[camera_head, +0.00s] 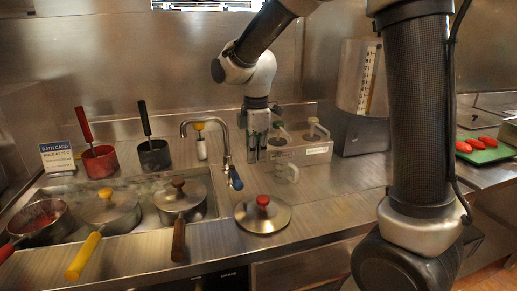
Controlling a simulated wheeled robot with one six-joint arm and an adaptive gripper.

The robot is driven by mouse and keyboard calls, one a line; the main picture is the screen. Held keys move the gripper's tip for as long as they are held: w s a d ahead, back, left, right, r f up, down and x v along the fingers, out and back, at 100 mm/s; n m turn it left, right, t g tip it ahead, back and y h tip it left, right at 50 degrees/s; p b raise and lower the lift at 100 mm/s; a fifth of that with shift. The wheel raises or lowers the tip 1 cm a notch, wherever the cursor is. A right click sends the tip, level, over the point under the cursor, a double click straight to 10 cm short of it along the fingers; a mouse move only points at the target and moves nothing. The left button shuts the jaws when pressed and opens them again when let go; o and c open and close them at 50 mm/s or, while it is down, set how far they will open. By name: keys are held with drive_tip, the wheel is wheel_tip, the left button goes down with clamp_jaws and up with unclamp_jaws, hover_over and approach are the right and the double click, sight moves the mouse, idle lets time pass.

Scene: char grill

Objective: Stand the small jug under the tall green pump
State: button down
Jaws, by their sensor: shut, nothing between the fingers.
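A steel dispenser box (308,153) stands at the back of the counter, with a green pump (279,134) on its left part and a pale-topped pump (317,128) on its right. A small pale jug-like thing with a handle (291,173) is at the front of the box, below the pumps; whether it stands on the counter is hard to tell. My gripper (257,156) points down just left of the green pump, shut and empty. It hides the box's left end. The jug is apart from it, lower and to the right.
A curved tap (225,150) with a blue tip is left of my gripper. A lid with a red knob (263,214) lies on the front counter. Lidded pans (180,198) sit in the steel well. Red (100,160) and dark (153,153) pots stand behind.

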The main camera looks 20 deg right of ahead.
sight(288, 172)
wheel_tip(288, 172, down, 6)
drive_tip(key=shift+r, duration=0.1)
drive_tip(key=d, duration=0.2)
drive_tip(key=shift+d, duration=1)
drive_tip(key=shift+d, duration=0.1)
drive_tip(key=shift+d, duration=0.8)
